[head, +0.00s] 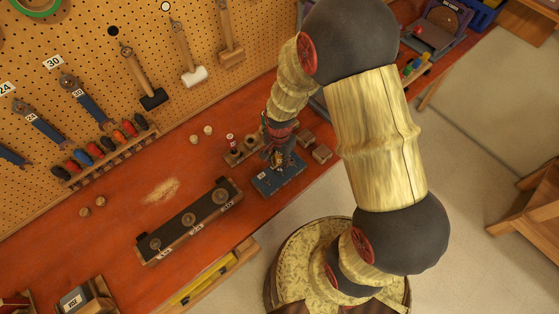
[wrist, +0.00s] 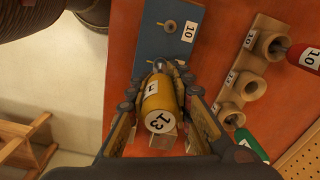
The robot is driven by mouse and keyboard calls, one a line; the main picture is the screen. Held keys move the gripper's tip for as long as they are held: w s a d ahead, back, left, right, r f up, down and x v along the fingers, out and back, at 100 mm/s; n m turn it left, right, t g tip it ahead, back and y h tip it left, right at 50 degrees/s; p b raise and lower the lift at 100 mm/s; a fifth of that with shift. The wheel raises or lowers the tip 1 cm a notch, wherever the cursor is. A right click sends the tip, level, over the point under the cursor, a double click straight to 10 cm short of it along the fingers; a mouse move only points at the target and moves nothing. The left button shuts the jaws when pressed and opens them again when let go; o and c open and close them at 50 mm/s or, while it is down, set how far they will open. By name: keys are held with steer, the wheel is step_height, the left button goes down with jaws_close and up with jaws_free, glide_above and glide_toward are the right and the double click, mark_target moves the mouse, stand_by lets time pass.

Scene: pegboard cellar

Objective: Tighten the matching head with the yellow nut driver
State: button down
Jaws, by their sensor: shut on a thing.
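My gripper (wrist: 160,88) is shut on the yellow nut driver (wrist: 158,103), whose handle end is marked 13. The driver's tip points down at the blue plate (wrist: 152,39), over its near part. Whether the tip sits on a head there is hidden by the handle and fingers. Another head (wrist: 169,26) stands bare on the plate beside a label reading 10. In the head view my gripper (head: 279,152) is over the blue plate (head: 275,183).
A wooden holder (wrist: 248,66) with round sockets stands right of the plate, with a red driver (wrist: 305,57) and a green driver (wrist: 250,143). Small wooden blocks (head: 321,153) lie nearby. A dark rail with several round fittings (head: 188,218) lies left on the orange bench.

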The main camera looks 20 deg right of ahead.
steer(key=shift+r+p, duration=2.05)
steer(key=shift+r, duration=1.3)
steer(key=c, duration=2.2)
jaws_free()
steer(key=shift+c, duration=0.2)
jaws_close()
